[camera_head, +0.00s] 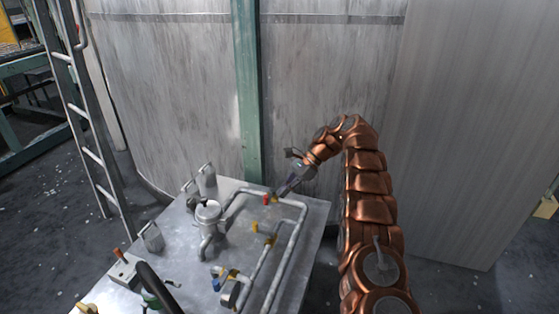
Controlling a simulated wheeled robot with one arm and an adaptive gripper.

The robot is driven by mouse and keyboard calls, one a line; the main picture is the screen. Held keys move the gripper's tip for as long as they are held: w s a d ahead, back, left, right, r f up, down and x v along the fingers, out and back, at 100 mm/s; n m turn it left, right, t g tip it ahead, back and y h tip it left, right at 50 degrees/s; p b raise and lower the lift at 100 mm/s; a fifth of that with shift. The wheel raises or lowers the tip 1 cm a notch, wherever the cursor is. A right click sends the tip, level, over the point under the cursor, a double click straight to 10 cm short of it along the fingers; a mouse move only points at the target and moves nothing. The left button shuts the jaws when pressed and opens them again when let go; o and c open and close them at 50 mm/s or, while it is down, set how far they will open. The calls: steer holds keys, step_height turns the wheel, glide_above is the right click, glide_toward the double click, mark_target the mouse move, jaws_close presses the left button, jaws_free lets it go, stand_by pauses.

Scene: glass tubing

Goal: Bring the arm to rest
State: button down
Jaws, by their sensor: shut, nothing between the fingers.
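My copper-coloured arm (367,190) rises at the right of the head view and bends over to the left at its top. My gripper (283,189) hangs from its end, pointing down and left, over the back right part of the metal table (315,225). It is shut and holds nothing. Its tip is close to a red-marked pipe fitting (266,198); I cannot tell whether they touch.
Grey pipes (290,248) with coloured fittings run across the table. A metal canister (208,215) stands left of them. A large grey tank (170,100) with a green post (247,90) stands behind. A ladder (85,120) leans at left, and a grey panel (460,130) stands at right.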

steer(key=shift+r, duration=0.1)
steer(key=s+r+n+h+p, duration=0.3)
steer(key=s+r+n, duration=0.3)
steer(key=s+r, duration=1.2)
steer(key=s+d+n+h+p, duration=0.1)
steer(key=s+d, duration=0.3)
steer(key=s, duration=0.7)
steer(key=s+d+n+t+h+p, duration=0.1)
steer(key=s+d+n, duration=0.3)
steer(key=s, duration=0.7)
steer(key=s+d+n+h+p, duration=0.1)
steer(key=s+d, duration=0.4)
steer(key=s, duration=0.7)
steer(key=shift+d+f+n+h, duration=0.15)
steer(key=shift+n+h, duration=0.75)
steer(key=shift+h, duration=0.3)
